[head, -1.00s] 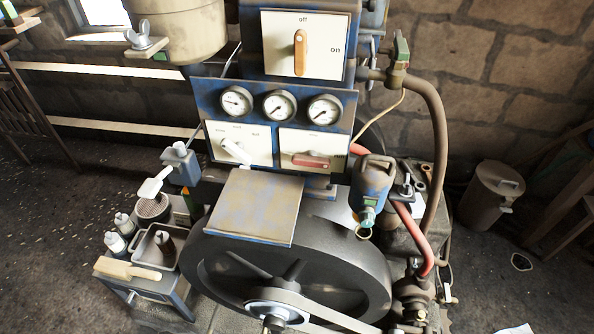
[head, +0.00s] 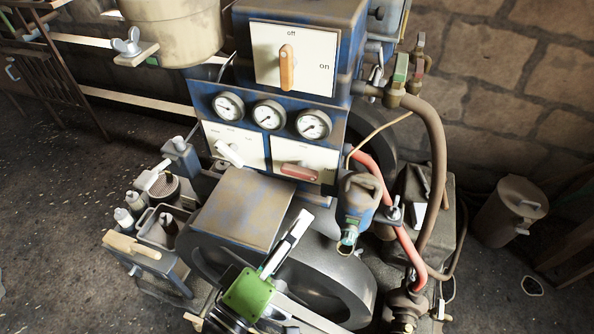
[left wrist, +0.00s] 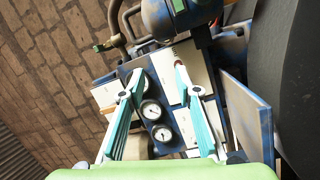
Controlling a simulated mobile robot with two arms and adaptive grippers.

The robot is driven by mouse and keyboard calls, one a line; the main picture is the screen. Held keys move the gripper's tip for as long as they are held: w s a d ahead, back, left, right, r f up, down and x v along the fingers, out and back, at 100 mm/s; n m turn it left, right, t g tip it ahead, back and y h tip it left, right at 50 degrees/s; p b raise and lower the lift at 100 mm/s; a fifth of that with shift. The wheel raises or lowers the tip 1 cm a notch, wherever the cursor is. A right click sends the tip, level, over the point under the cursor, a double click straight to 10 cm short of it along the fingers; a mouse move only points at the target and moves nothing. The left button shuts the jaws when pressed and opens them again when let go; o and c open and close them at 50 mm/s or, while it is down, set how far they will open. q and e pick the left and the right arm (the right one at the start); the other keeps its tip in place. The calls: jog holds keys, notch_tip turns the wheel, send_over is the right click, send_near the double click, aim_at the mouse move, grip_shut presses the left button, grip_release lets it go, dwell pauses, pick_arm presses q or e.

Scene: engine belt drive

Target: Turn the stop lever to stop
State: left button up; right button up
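The red-handled lever (head: 298,172) lies nearly level on the right white plate below the gauges. A white lever (head: 230,153) sits tilted on the left plate. Their labels are too small to read, so I cannot tell for sure which is the stop lever. My left gripper (head: 301,222) is in front of and below the red lever, apart from it. In the left wrist view its two teal fingers (left wrist: 160,75) are spread with nothing between them. Something reddish, likely the red lever, shows near the right fingertip there. My right gripper is not in view.
An orange off/on switch (head: 287,68) stands upright above three gauges (head: 269,115). A sloping metal plate (head: 238,208) and a large dark wheel (head: 340,275) lie below the panel. An oil can (head: 360,200) and red hose (head: 385,185) are at the right.

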aim_at(296, 175)
pick_arm(q)
jog(key=w+a+f+n+t+y, duration=0.1)
jog(key=w+a+f+n+y, duration=0.1)
jog(key=a+n+y, duration=0.35)
jog(key=shift+n+h, duration=0.55)
jog(key=shift+h, duration=0.1)
jog(key=p+x, duration=0.1)
jog(key=x, duration=0.3)
jog(key=p+x, duration=0.2)
jog(key=x, duration=0.2)
jog(key=d+p+x, duration=0.1)
jog(key=p+x, duration=0.1)
jog(key=x, duration=0.2)
jog(key=shift+d+r, duration=0.15)
jog(key=shift+r, duration=0.15)
jog(key=shift+w+d, duration=0.2)
jog(key=shift+w, duration=0.45)
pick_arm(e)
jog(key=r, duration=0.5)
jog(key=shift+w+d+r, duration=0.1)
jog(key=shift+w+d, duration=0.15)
pick_arm(q)
grip_shut()
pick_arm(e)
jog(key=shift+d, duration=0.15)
